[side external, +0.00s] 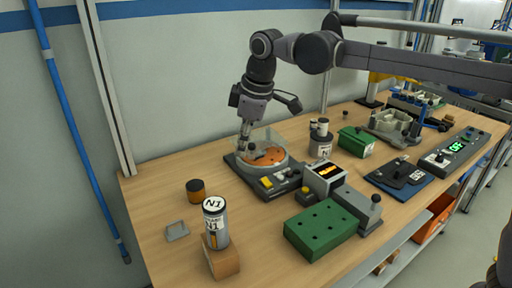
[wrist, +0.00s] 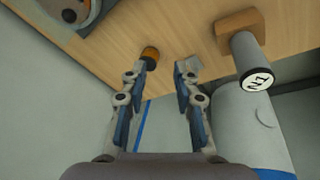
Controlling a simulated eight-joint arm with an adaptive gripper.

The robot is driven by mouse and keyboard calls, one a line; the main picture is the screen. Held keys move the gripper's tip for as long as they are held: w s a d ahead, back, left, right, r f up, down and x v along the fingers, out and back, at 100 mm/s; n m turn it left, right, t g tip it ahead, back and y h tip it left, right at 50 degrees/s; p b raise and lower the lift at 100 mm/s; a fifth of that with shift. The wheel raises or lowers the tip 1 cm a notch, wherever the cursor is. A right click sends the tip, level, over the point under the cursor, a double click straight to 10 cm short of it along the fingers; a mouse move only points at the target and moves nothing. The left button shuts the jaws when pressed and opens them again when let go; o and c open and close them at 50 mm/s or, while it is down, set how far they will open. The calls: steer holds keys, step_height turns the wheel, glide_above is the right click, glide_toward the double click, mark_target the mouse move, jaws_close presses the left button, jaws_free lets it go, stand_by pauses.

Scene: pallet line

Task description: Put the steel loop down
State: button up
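The steel loop (side external: 177,231) appears as a small grey bracket-like piece lying on the wooden table at the front left, between a dark jar with an orange band (side external: 196,190) and an N1 canister (side external: 215,222). In the wrist view, a grey piece that looks like the loop (wrist: 195,63) shows beyond the right fingertip, partly hidden by it.
The device with a clear guard (side external: 268,157) stands close to my gripper. A green block with holes (side external: 320,230) and a grey lever box (side external: 357,207) stand right. Bare table lies left of the device.

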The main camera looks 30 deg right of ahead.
steer(key=s+d+f+m+t, duration=0.2)
steer(key=s+d+m, duration=0.3)
steer(key=s+d, duration=0.5)
steer(key=s+d+f+m+t, duration=0.1)
steer(key=s+d+f+m, duration=0.1)
steer(key=s, duration=0.4)
steer(key=s+d+f+m+t, duration=0.1)
steer(key=s+d+f+m, duration=0.2)
steer(key=s+d+f, duration=0.2)
steer(key=shift+s+f+h, duration=0.4)
steer(key=shift+s+f, duration=0.1)
steer(key=shift+f, duration=0.3)
